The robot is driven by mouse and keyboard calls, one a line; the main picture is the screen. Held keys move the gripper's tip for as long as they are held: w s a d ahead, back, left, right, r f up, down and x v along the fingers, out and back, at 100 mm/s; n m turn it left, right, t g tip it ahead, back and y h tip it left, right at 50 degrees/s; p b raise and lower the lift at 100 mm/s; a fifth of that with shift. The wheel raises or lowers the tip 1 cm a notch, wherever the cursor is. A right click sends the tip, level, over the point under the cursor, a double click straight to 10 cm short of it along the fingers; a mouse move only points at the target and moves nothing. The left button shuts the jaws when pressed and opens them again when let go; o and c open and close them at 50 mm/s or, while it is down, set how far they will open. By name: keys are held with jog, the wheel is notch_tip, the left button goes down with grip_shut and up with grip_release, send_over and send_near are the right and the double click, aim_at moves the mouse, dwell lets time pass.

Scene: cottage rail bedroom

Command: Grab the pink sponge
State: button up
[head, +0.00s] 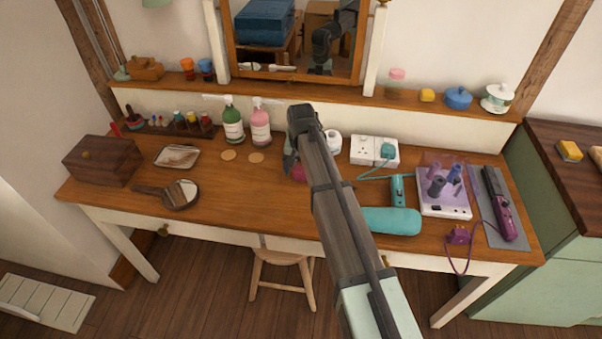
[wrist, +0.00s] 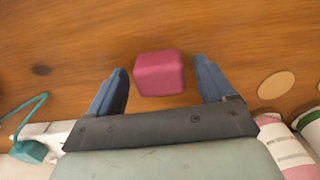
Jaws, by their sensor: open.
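The pink sponge (wrist: 160,73) is a small rounded block lying on the wooden dressing table. In the wrist view it sits between the tips of my gripper (wrist: 164,86), nearer the left finger, with a gap visible on the right. My gripper is open, with one blue-grey finger on each side of the sponge. Whether the fingers are level with the sponge or above it I cannot tell. In the head view my gripper (head: 294,168) points down at the table, and only a bit of the sponge (head: 299,173) shows beside it; my arm hides the rest.
Green and pink bottles (head: 261,122) stand left of my gripper, with round coasters (head: 256,157) in front. A socket block (head: 364,150), teal hair dryer (head: 390,220) and curler set (head: 444,205) are to the right. A hand mirror (head: 181,194) lies left. The table between is clear.

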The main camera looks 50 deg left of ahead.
jog(key=shift+f, duration=0.55)
jog(key=shift+c, duration=0.2)
jog(key=c, duration=1)
